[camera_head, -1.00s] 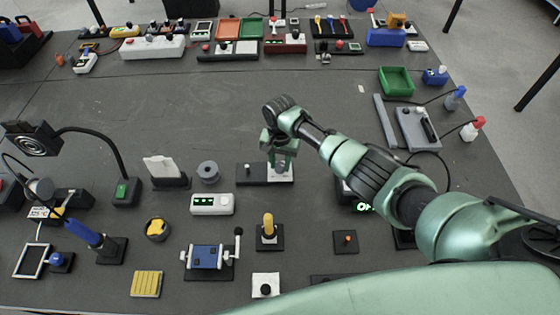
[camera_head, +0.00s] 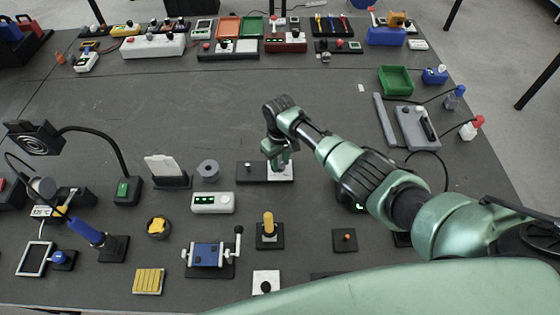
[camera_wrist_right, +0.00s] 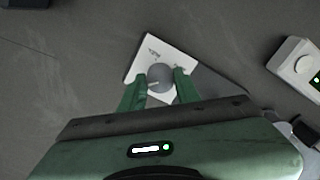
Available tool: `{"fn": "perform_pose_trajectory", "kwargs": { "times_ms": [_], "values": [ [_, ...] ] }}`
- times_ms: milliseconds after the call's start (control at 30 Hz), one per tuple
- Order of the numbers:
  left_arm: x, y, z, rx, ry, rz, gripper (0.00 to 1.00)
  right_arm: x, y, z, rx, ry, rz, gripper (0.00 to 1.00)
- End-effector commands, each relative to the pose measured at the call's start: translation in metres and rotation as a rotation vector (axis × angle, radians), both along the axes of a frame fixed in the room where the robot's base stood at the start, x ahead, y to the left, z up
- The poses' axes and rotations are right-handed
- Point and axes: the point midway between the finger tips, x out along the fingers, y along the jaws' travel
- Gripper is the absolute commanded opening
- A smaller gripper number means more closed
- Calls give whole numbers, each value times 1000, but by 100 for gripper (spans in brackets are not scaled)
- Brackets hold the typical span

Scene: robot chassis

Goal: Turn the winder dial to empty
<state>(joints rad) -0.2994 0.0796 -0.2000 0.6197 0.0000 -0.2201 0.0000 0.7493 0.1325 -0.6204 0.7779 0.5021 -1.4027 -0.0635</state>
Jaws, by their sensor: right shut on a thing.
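The winder dial is a round grey knob (camera_wrist_right: 159,77) with a light pointer line, on a white plate (camera_wrist_right: 143,62) with small dark lettering I cannot read surely. In the head view the white plate (camera_head: 284,177) sits at the right end of a dark base (camera_head: 251,179). My right gripper (camera_head: 279,160) points down over this plate and hides the dial there. In the right wrist view its green fingers (camera_wrist_right: 161,86) stand on either side of the knob, shut on it. My left gripper is not in view.
A white box with a green display (camera_head: 213,203) stands just in front and to the left. A grey spool (camera_head: 208,170) is left of the base. A yellow-handled lever (camera_head: 268,229) stands nearer. The table behind the dial is clear.

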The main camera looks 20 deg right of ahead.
Motion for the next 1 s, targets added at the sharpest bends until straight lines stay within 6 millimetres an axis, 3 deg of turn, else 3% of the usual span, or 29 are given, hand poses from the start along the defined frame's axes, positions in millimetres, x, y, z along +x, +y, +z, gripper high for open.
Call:
{"fn": "perform_pose_trajectory", "kwargs": {
  "times_ms": [1000],
  "values": [
    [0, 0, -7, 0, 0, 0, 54, -1, 0, -1, 1, 1, 964, 0]
  ]
}}
